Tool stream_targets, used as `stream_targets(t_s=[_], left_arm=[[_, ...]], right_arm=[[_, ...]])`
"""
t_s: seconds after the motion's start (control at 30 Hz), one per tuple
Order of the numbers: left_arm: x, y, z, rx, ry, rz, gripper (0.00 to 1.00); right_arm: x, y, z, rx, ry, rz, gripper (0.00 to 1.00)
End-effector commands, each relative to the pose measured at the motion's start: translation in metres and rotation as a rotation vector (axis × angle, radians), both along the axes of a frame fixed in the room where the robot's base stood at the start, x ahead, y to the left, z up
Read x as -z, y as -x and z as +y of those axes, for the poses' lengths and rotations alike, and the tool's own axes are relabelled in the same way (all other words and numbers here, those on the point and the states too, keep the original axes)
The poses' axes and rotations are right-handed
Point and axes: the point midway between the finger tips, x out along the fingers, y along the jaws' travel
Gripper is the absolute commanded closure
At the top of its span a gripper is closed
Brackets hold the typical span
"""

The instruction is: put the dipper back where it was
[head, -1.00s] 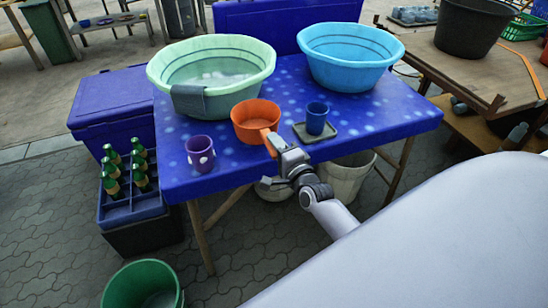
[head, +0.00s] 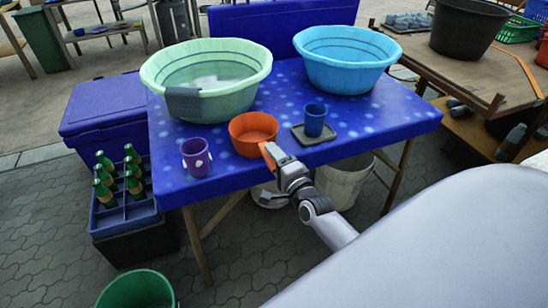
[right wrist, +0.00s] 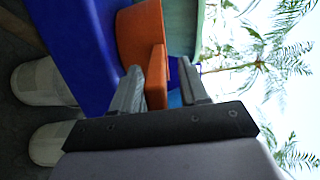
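The orange dipper (head: 253,133) is upright at the front of the blue spotted table (head: 370,128), between the purple cup (head: 196,158) and the small blue cup (head: 315,119). It appears to rest on the tabletop. Its handle points to the front edge and also shows in the right wrist view (right wrist: 157,80). My right gripper (head: 277,160) is at the handle. In the right wrist view its fingers (right wrist: 160,80) stand apart on either side of the handle, with a visible gap at the right finger. My left gripper is out of view.
A green basin (head: 235,99) with contents and a grey cloth on its rim stands behind the dipper. A blue basin (head: 345,75) is at the back right. The blue cup stands on a dark tray (head: 301,134). Pale buckets (head: 343,180) stand under the table.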

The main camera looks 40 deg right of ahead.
Motion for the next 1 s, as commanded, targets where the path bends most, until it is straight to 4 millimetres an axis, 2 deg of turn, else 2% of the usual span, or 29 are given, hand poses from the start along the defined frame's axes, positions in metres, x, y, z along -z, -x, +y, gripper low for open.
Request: stream_targets(t_s=[0.27,0.8,1.0], left_arm=[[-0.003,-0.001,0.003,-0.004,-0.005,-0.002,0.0],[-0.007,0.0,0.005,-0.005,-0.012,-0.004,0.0],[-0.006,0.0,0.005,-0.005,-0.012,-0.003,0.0]], right_arm=[[-0.002,0.005,0.001,0.0,0.0,0.003,0.56],[-0.003,0.09,0.01,-0.001,0.0,0.002,0.56],[-0.002,0.111,0.013,-0.001,0.0,0.001,0.56]])
